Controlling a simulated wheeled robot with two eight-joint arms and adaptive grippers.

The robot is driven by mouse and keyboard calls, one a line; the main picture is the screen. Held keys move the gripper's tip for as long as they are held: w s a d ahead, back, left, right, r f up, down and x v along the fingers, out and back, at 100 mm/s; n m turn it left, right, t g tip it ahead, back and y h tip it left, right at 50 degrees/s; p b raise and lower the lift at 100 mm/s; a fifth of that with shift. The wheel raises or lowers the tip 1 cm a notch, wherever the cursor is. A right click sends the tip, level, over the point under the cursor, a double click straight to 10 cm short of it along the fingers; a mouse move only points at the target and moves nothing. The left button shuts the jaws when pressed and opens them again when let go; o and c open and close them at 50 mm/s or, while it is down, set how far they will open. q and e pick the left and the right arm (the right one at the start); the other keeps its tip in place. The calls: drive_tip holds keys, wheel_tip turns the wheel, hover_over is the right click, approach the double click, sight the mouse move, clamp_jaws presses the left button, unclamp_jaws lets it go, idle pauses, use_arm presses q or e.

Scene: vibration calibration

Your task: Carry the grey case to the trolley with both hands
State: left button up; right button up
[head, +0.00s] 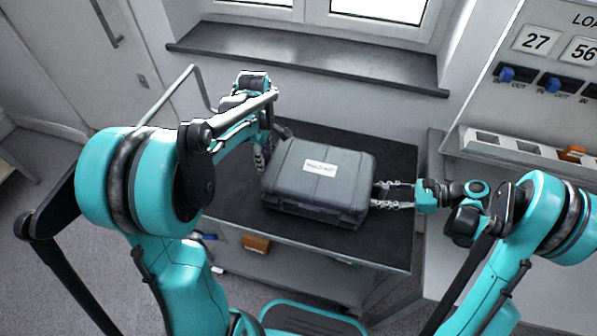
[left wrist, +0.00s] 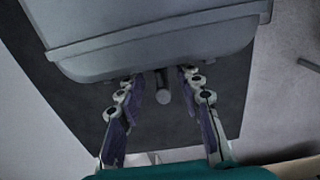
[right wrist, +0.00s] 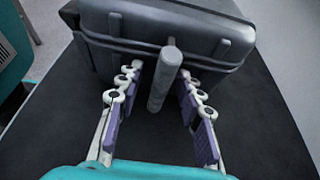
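The grey case (head: 318,181), with a white label on its lid, lies flat and closed on the dark top of the trolley (head: 387,154). My left gripper (head: 264,158) is at the case's left end, partly hidden by its arm. In the left wrist view its fingers are spread on either side of a round grey handle (left wrist: 162,88), not closed on it. My right gripper (head: 377,195) is at the right end. In the right wrist view its fingers are apart, with the other round handle (right wrist: 164,80) between them and a gap on both sides.
The trolley has a bent push bar (head: 197,88) at its left and a lower shelf with an orange-brown item (head: 256,243). A window sill (head: 300,62) is behind. A panel (head: 557,62) with number displays and blue switches stands at the right, above a grey ledge.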

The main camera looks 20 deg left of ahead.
use_arm(q)
wheel_tip(320, 180, up, 4)
drive_tip(key=shift+f, duration=0.25)
drive_tip(key=shift+r, duration=0.1)
use_arm(e)
drive_tip(key=shift+d, duration=0.15)
drive_tip(key=v, duration=1.1)
drive_tip(key=shift+d+r, duration=0.25)
drive_tip(key=shift+d, duration=0.05)
drive_tip(key=shift+a, duration=0.1)
